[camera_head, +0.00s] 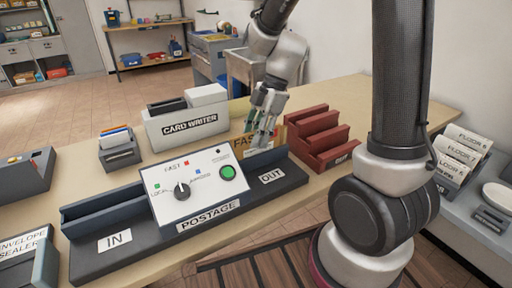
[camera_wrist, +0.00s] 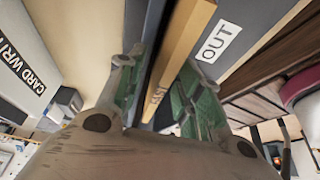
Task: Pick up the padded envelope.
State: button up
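The padded envelope is tan and marked FAST (camera_head: 243,143). It stands on edge in the OUT side of the postage machine (camera_head: 190,193), partly hidden by my gripper and the machine's raised panel. In the wrist view the envelope (camera_wrist: 183,42) shows nearly edge-on as a tan strip running down between my green-padded fingers. My gripper (camera_head: 262,137) points down over the OUT tray (camera_head: 275,175). In the wrist view its fingers (camera_wrist: 160,100) are apart, one on each side of the envelope, with a gap showing on the left side. Whether the right finger touches it I cannot tell.
The card writer (camera_head: 188,120) stands behind the postage machine to the left. A red stepped rack (camera_head: 318,138) is close on the right of my gripper. A small card box (camera_head: 118,148) and the envelope sealer (camera_head: 28,258) are at left. Floor-labelled slots (camera_head: 462,153) stand at far right.

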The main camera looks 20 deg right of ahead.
jog(key=shift+f, duration=0.3)
dwell(0.5)
grip_shut()
